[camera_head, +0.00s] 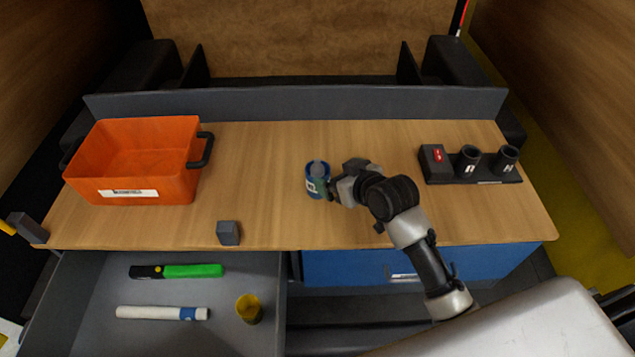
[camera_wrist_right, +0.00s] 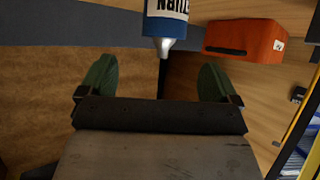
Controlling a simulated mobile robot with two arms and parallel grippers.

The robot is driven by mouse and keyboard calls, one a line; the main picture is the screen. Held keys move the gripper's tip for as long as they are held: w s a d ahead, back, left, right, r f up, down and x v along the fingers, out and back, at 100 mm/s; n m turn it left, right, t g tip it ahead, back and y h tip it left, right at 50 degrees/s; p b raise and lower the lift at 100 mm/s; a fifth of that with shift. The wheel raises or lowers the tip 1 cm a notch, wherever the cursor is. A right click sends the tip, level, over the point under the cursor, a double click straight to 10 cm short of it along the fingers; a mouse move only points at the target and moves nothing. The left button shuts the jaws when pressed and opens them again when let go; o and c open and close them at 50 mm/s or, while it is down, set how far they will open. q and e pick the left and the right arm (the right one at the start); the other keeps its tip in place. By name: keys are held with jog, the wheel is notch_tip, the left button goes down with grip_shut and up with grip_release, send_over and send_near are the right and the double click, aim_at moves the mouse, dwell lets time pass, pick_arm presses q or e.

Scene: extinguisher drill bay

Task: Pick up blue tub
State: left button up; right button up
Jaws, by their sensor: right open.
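The blue tub (camera_head: 312,190) stands upright on the wooden tabletop, near its middle. It has a white label with dark lettering, and a grey tip shows at its top. My right gripper (camera_head: 334,188) is at the tub's right side, very close to it; I cannot tell whether they touch. In the right wrist view the blue tub (camera_wrist_right: 166,26) shows at the top edge, partly cut off. There my right gripper (camera_wrist_right: 157,80) has its two green-padded fingers wide apart, with nothing held between them. My left gripper is not in view.
An orange bin (camera_head: 130,187) stands at the left of the tabletop (camera_head: 260,150). A dark holder (camera_head: 440,178) with two cups is at the right. A small grey block (camera_head: 228,233) sits near the front edge. An open drawer (camera_head: 90,290) below holds a green tool, white tube and yellow cup.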

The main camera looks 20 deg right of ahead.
aim_at(321, 171)
jog(key=x, duration=0.4)
jog(key=shift+s, duration=0.1)
jog(key=shift+w+a+f+p, duration=0.3)
jog(key=shift+w+p, duration=0.15)
jog(key=shift+p, duration=0.2)
jog(key=shift+p+x, duration=0.5)
jog(key=shift+x, duration=1.5)
jog(key=shift+s+f, duration=0.1)
jog(key=shift+s, duration=0.05)
jog(key=c, duration=1.3)
